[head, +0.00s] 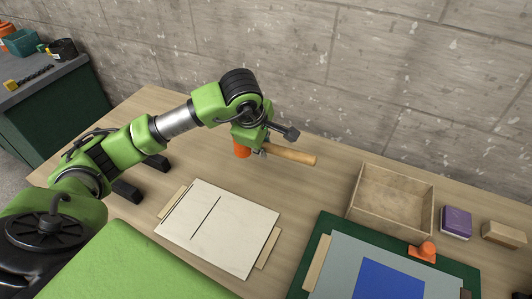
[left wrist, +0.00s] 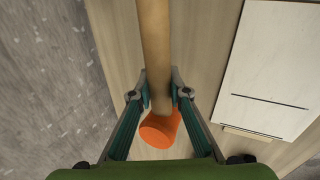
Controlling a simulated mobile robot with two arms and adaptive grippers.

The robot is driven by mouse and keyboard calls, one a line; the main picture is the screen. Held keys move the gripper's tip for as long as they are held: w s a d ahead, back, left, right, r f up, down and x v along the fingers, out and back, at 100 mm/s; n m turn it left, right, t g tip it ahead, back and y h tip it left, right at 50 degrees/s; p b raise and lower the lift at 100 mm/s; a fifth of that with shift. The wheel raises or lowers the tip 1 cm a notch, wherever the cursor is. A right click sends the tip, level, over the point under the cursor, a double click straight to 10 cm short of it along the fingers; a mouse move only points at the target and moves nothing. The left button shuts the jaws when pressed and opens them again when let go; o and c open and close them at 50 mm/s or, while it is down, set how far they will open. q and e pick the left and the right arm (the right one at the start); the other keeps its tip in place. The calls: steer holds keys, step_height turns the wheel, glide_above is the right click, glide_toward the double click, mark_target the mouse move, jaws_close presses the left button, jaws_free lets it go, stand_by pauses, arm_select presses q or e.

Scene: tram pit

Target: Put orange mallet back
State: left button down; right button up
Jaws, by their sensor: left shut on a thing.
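The orange mallet has an orange head (head: 242,148) and a light wooden handle (head: 291,154). In the head view my left gripper (head: 258,150) is shut on the mallet, near its head. The handle points to the right, above the table. In the left wrist view the fingers (left wrist: 158,98) close on the wooden handle (left wrist: 154,40) just beside the orange head (left wrist: 160,129). I cannot tell how high the mallet is above the table. My right gripper is not in view.
A white board (head: 225,226) with a black line lies in front. An empty wooden box (head: 393,201) stands to the right, behind a green mat (head: 313,250) with a blue sheet (head: 388,280). An orange-knobbed piece (head: 425,250), a purple box (head: 456,223) and a wooden block (head: 503,235) are at the right.

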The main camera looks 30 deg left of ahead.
arm_select(q)
steer(key=w+f+b, duration=0.1)
steer(key=w+f, duration=0.1)
steer(key=w+a+f+b, duration=0.1)
steer(key=w+f, duration=0.1)
steer(key=w+a+f+b, duration=0.1)
steer(key=w+f+b, duration=0.1)
steer(key=w, duration=0.1)
steer(key=shift+w+a+f, duration=0.1)
steer(key=shift+f, duration=0.3)
steer(key=b+x, duration=0.2)
steer(key=x, duration=0.1)
steer(key=shift+s+f, duration=0.25)
steer(key=shift+s, duration=0.05)
steer(key=shift+r, duration=0.1)
steer(key=c, duration=1.9)
jaws_free()
steer(key=shift+s+f, duration=0.1)
steer(key=shift+f, duration=0.1)
